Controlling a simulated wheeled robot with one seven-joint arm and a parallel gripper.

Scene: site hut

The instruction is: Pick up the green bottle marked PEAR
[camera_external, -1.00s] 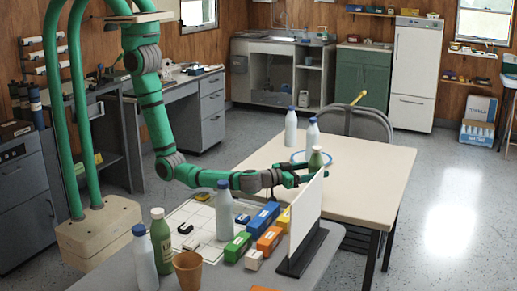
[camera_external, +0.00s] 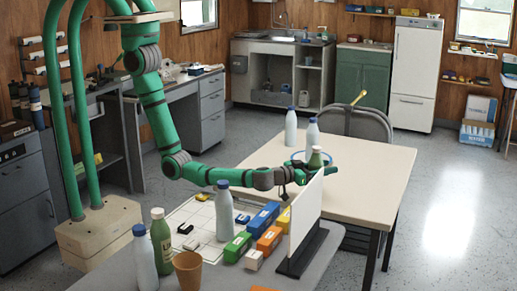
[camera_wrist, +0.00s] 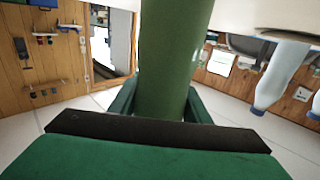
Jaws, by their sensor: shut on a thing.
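A green bottle with a white cap (camera_external: 316,158) is at the cream table, partly hidden by a white upright panel. My gripper (camera_external: 303,176) is shut on this bottle. In the wrist view the green bottle (camera_wrist: 175,60) fills the space between my fingers (camera_wrist: 160,112). Its marking cannot be read, and its base is hidden, so I cannot tell whether it touches the table. A second green bottle with a white cap (camera_external: 160,238) stands on the near grey table; its marking is also not readable.
The white panel (camera_external: 306,210) stands close to my gripper. Pale blue-capped bottles (camera_external: 291,127) and a blue-rimmed plate (camera_external: 331,170) are on the cream table (camera_external: 370,185). Colored boxes (camera_external: 265,216), a tan cup (camera_external: 188,270) and other bottles crowd the near table.

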